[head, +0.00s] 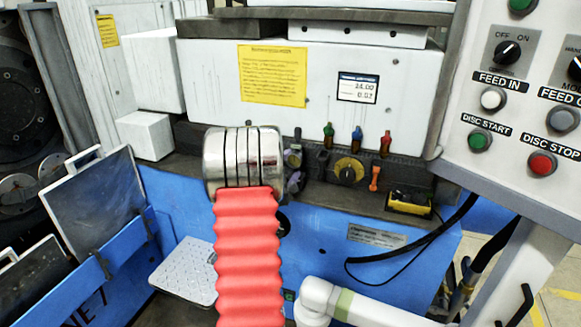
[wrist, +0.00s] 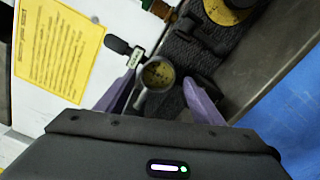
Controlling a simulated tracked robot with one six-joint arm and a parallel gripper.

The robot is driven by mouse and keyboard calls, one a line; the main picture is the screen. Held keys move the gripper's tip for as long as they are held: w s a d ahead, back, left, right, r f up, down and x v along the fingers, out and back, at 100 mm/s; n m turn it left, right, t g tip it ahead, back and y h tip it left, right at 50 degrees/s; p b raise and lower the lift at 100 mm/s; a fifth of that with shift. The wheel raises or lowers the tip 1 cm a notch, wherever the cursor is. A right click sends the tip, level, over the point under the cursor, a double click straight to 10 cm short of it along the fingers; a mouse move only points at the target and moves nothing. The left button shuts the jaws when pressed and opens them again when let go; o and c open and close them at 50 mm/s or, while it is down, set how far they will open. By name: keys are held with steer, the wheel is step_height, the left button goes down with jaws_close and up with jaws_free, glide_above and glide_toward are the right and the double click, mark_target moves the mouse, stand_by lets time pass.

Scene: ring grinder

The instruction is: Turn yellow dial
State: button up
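A yellow dial (head: 349,171) with a dark knob across it sits on the dark ledge of the machine in the head view. A yellow dial also shows, cut off, at the top edge of the wrist view (wrist: 229,10). My gripper (head: 296,171) is left of that dial, with its purple fingers apart. In the wrist view my open gripper (wrist: 162,92) has a small round gauge (wrist: 158,75) with a yellowish face and grey rim between its fingertips. Contact cannot be told. My silver wrist and red arm hide part of the ledge.
Green, blue and red handles (head: 357,133) stand behind the dial, and an orange one (head: 375,178) to its right. A black-yellow box (head: 411,203) sits further right. A control panel (head: 520,100) juts in at the right. A dark-tipped handle (wrist: 120,46) is near my left finger.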

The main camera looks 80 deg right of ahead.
steer(key=shift+r, duration=0.1)
steer(key=shift+w+a, duration=0.1)
steer(key=shift+a, duration=0.55)
steer(key=a, duration=0.8)
steer(key=w+a, duration=0.1)
steer(key=a, duration=0.3)
steer(key=shift+a, duration=0.2)
steer(key=shift+w, duration=0.1)
